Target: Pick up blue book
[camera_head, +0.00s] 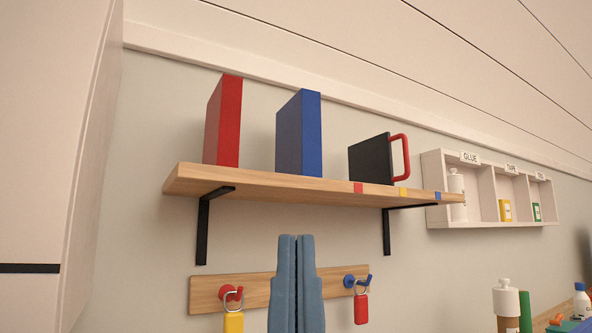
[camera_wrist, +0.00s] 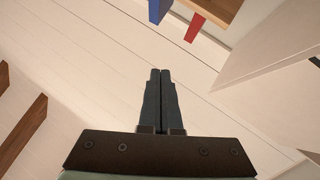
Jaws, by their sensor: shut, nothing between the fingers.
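The blue book (camera_head: 298,134) stands upright on the wooden wall shelf (camera_head: 270,185), between a red book (camera_head: 223,122) and a black mug. My gripper (camera_head: 296,238) is below the shelf in the head view, with its fingertips pointing up and together. It is shut and empty, apart from the blue book. In the wrist view my gripper (camera_wrist: 160,72) also shows shut. A blue block-like end, likely the blue book (camera_wrist: 157,10), and a red one, likely the red book (camera_wrist: 195,27), show at the top of that view.
The black mug with a red handle (camera_head: 371,160) stands right of the blue book. Black brackets (camera_head: 203,228) support the shelf. A hook rail (camera_head: 258,291) with hanging tags is below. A labelled cubby (camera_head: 487,190) is at right. Wall above the shelf is clear.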

